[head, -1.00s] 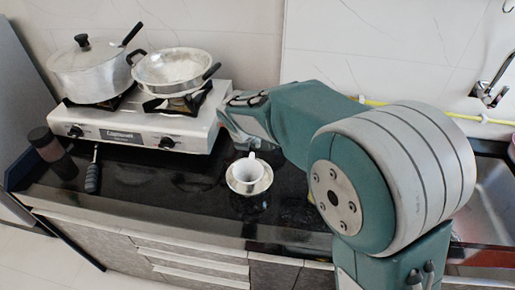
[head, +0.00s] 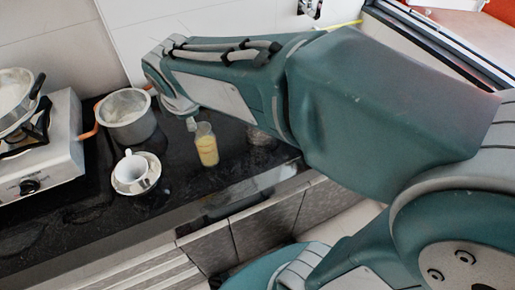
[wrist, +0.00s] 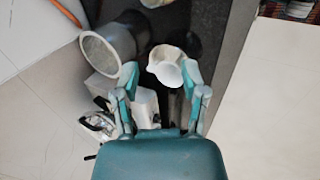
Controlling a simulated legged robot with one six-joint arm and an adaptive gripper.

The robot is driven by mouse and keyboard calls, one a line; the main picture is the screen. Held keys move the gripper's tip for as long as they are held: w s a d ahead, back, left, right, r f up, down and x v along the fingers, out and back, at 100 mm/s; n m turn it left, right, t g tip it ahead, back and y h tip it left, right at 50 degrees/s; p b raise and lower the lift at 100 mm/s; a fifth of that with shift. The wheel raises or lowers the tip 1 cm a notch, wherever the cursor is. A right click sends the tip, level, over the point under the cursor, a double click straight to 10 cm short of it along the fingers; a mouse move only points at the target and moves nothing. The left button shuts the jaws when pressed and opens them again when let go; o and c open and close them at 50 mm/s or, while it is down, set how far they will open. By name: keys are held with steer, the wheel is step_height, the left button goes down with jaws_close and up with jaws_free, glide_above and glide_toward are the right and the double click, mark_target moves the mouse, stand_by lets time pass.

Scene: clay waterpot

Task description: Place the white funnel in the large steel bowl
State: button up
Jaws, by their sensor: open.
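A small white piece (head: 131,167), which looks like the funnel or a cup, sits in a shallow round dish (head: 150,182) on the black counter. A white piece (wrist: 166,63), probably the same one, shows in the wrist view. A large steel bowl or pot (head: 128,118) with orange handles stands behind it; it is probably the wide-mouthed vessel (wrist: 106,48) at upper left in the wrist view. My gripper (wrist: 158,67) is open and empty, its fingers appearing either side of the white piece. In the head view my gripper (head: 180,105) is partly hidden, apart from the white piece.
A white stove (head: 52,150) with a pan (head: 15,88) stands at the left. A glass with yellow contents (head: 206,148) stands right of the bowl, below my wrist. The wall is behind; the counter's front edge is near. Dark counter is bare in front of the dish.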

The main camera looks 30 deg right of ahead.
steer(key=s+d+m, duration=0.4)
steer(key=s+m, duration=0.3)
steer(key=m, duration=0.2)
steer(key=s+d+m, duration=0.4)
steer(key=s+m, duration=0.4)
steer(key=shift+s+d+m, duration=0.25)
steer(key=shift+d+m, duration=0.15)
steer(key=shift+r, duration=0.1)
